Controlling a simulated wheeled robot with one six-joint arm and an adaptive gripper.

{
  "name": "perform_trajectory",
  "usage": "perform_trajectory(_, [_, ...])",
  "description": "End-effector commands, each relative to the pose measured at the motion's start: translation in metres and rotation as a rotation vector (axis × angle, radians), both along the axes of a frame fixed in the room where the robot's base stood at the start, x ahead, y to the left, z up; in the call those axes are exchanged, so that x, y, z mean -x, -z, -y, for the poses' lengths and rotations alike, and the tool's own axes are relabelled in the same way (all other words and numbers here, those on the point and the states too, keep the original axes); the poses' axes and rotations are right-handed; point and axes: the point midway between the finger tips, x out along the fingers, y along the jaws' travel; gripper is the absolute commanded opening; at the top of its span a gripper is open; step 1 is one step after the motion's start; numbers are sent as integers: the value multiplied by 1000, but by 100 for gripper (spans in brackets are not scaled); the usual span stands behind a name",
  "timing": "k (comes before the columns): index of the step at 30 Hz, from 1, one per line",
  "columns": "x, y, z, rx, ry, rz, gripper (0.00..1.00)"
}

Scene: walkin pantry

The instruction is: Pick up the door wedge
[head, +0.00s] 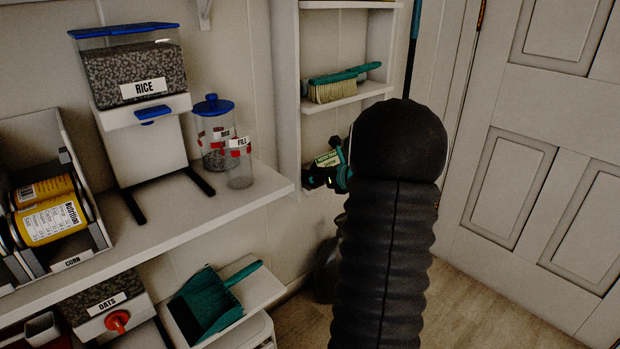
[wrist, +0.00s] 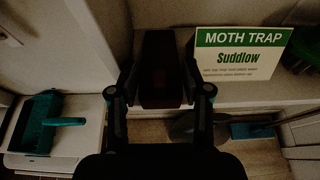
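A dark reddish-brown block (wrist: 163,70), which looks like the door wedge, stands on a pale shelf in the wrist view. My gripper (wrist: 162,72) is open, with one finger on each side of the block. Narrow dark gaps seem to show between fingers and block; I cannot tell whether either finger touches it. In the head view my gripper (head: 325,172) is at the shelf unit, partly behind my own dark arm, and the wedge cannot be made out there.
A moth trap card (wrist: 240,52) stands right of the block, close to my right finger; it also shows in the head view (head: 328,158). A teal brush (head: 335,86) lies on the shelf above. A glass jar (head: 213,135) stands left. A teal dustpan (head: 205,303) lies lower.

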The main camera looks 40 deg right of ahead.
Motion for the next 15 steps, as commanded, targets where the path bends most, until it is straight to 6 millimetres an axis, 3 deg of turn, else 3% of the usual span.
perform_trajectory(1, [0, 0, 0, 0, 0, 0, 32])
perform_trajectory(4, [0, 0, 0, 0, 0, 0, 8])
perform_trajectory(5, [0, 0, 0, 0, 0, 0, 6])
perform_trajectory(15, [2, -3, 0, 1, 0, 0, 5])
